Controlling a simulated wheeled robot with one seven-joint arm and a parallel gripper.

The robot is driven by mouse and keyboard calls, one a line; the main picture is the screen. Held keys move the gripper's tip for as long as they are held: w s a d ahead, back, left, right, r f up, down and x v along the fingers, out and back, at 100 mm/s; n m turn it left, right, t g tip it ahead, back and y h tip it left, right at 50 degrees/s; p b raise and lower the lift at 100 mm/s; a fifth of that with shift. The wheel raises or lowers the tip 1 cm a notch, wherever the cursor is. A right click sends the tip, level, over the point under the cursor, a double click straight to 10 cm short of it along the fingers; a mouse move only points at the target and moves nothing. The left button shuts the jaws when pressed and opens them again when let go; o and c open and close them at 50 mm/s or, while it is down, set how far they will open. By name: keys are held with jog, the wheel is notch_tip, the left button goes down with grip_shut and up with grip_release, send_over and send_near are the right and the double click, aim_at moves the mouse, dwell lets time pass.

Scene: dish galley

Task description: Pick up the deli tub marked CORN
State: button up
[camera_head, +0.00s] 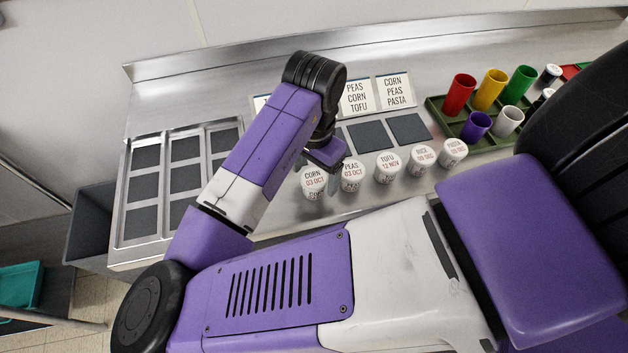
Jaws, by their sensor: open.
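The deli tub marked CORN (314,180) is a white, round-lidded tub with black and red print on its lid. It stands at the left end of a row of several tubs near the front of the steel counter. My gripper (332,178) is open, just above and to the right of the CORN tub, between it and the tub marked PEAS (352,173). The fingers are small and partly hidden by the wrist, so I cannot tell whether they touch a tub.
Tubs marked TOFU (387,165), RICE (421,157) and PASTA (453,150) stand to the right. Behind them are dark square pads (408,128) and order cards (396,92). A green rack (470,130) holds coloured cups. A compartmented steel tray (160,205) lies at left.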

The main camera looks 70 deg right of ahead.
jog(key=shift+f, duration=1.15)
jog(key=c, duration=1.5)
jog(key=shift+r, duration=0.1)
